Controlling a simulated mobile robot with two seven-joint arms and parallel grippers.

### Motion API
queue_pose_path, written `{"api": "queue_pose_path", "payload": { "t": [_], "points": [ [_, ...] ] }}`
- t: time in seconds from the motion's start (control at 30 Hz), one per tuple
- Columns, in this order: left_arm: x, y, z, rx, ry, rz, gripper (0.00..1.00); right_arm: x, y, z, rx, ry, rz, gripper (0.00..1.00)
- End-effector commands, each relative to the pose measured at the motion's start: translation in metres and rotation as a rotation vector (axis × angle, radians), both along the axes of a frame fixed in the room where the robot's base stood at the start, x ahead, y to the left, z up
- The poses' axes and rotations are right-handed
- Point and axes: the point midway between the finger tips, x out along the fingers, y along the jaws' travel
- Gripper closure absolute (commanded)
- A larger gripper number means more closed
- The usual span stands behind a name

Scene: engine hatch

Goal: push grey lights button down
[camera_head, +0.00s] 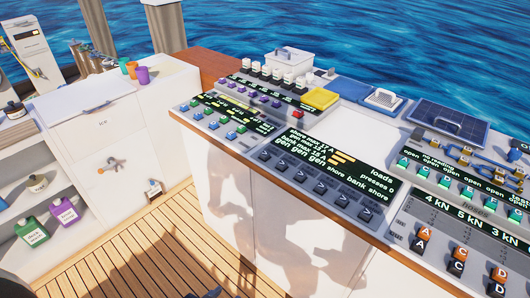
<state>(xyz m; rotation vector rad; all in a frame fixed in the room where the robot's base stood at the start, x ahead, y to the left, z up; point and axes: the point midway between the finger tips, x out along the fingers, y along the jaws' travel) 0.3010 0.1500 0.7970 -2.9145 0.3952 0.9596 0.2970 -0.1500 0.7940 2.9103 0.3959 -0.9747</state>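No lights label that I can read marks a grey button, so I cannot tell which button is the grey lights one. On the left console panel (224,113), small blue, green and pale buttons sit in rows below a dark display. The middle panel has a row of dark grey arrow buttons (325,187) under a display (335,160) reading "loads", "gen", "bank" and "shore". Purple buttons (262,97) and black-and-white switches (278,73) stand behind. Neither of my grippers can be made out. A small dark shape at the bottom edge is too cropped to identify.
A red button (298,115) and a yellow pad (320,98) lie on the console. Orange and black lettered blocks (422,238) stand at the right. A white cabinet (110,125) and bottles (65,211) are at left. The wooden deck (130,250) is mostly clear.

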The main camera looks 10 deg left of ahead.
Motion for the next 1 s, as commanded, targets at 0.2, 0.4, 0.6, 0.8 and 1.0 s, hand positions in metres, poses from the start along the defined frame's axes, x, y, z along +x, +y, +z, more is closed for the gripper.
{"api": "queue_pose_path", "payload": {
  "t": [0.2, 0.4, 0.6, 0.8, 1.0],
  "points": [
    [-0.0012, 0.0, -0.0007, 0.0, 0.002, 0.001, 0.78, 0.0005, 0.0, 0.0003, 0.0, -0.001, 0.0, 0.64],
    [-0.0034, 0.0, -0.0019, 0.0, 0.007, 0.0, 0.95, 0.0034, 0.0, 0.0018, 0.0, -0.007, 0.0, 0.64],
    [-0.0039, 0.0, -0.0021, 0.0, 0.008, 0.0, 1.0, 0.0064, 0.0, 0.0036, 0.0, -0.014, 0.0, 0.64],
    [-0.0038, 0.0, -0.0021, 0.0, 0.008, 0.0, 1.0, 0.0063, 0.0, 0.0035, 0.0, -0.013, 0.0, 0.64],
    [-0.0034, 0.0, -0.0019, 0.0, 0.007, 0.0, 1.0, 0.0057, 0.0, 0.0031, 0.0, -0.013, 0.0, 0.64]
  ]
}}
